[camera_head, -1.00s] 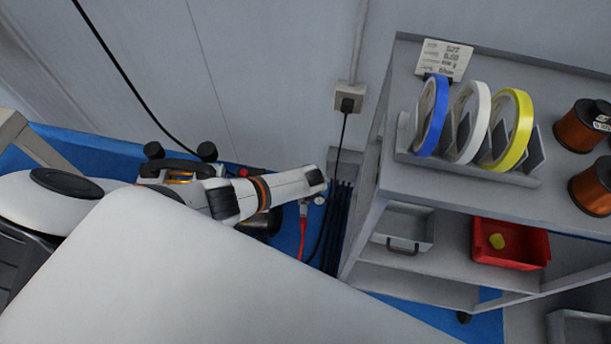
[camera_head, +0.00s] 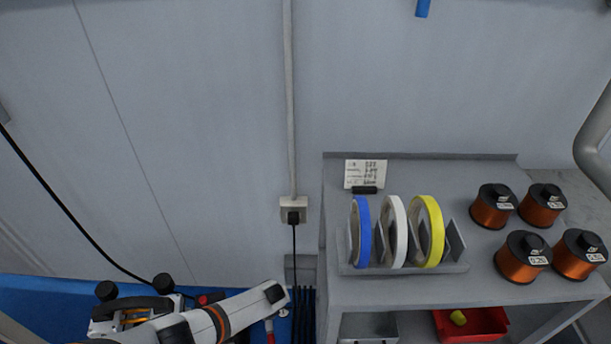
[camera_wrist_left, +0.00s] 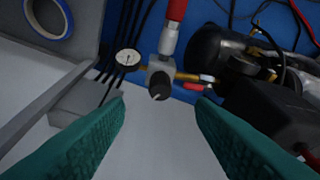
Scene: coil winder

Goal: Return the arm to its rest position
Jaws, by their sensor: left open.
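My left arm (camera_head: 215,318) comes in from the lower left in the head view, a white arm with an orange band, reaching to the left side of the shelf rack. Its gripper fingers are hidden in that view. In the left wrist view my left gripper (camera_wrist_left: 160,125) shows two green fingers spread wide with nothing between them. Beyond the fingertips are a round gauge (camera_wrist_left: 128,57) and a black knob (camera_wrist_left: 160,84) on a fitting. My right gripper is not in view.
A grey rack (camera_head: 400,290) stands to the right, bearing blue, white and yellow tape rolls (camera_head: 428,232) and several copper spools (camera_head: 524,258). A red bin (camera_head: 480,326) is below. A compressor-like machine (camera_head: 135,312) stands beside my arm. A wall socket (camera_head: 294,210) and cable are behind.

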